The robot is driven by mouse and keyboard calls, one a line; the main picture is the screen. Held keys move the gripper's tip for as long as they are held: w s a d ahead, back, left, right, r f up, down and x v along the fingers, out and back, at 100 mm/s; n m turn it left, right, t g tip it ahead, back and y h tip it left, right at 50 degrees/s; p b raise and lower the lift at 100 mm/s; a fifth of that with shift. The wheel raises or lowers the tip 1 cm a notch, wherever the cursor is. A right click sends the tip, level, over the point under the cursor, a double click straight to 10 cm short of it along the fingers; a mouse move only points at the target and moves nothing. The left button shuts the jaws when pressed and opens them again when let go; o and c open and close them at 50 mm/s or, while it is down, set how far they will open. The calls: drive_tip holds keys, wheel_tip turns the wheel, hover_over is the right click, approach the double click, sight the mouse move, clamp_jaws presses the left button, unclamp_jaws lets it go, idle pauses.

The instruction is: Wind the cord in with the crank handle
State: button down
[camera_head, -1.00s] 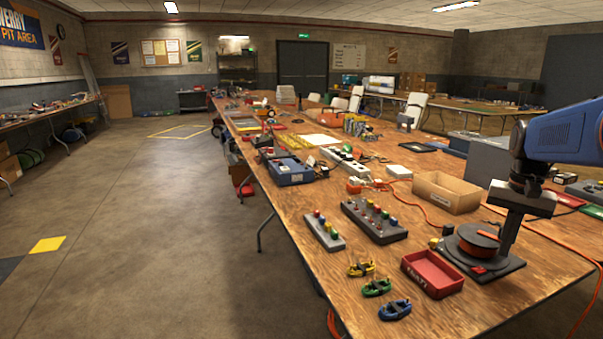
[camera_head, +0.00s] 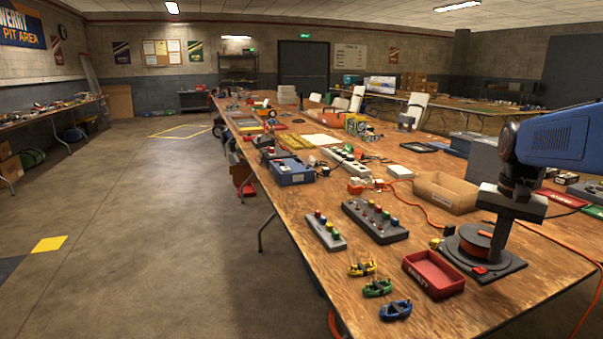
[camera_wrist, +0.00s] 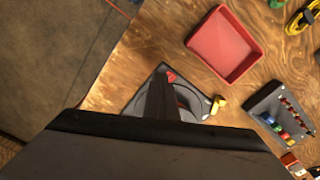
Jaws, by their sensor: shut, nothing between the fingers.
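In the wrist view the dark fingers (camera_wrist: 163,92) cover part of the reel. I cannot make out the crank handle; it may be hidden behind my fingers. A red piece (camera_head: 479,270) sits on the base's front. The orange cord (camera_head: 555,243) runs across the bench at the right.
A red tray (camera_head: 433,290) stands just left of the reel, and a cardboard box (camera_head: 445,205) behind it. A switch box (camera_head: 375,220) and coiled yellow, green and blue cables lie further left. The bench's front edge is close by.

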drive_tip(key=shift+a, duration=0.1)
drive_tip(key=shift+s+a, duration=0.3)
drive_tip(key=shift+a, duration=0.3)
drive_tip(key=shift+s+a, duration=0.25)
drive_tip(key=shift+a, duration=0.35)
drive_tip(key=c, duration=0.8)
unclamp_jaws()
drive_tip(key=shift+o, duration=0.2)
wheel_tip(320, 180, up, 8)
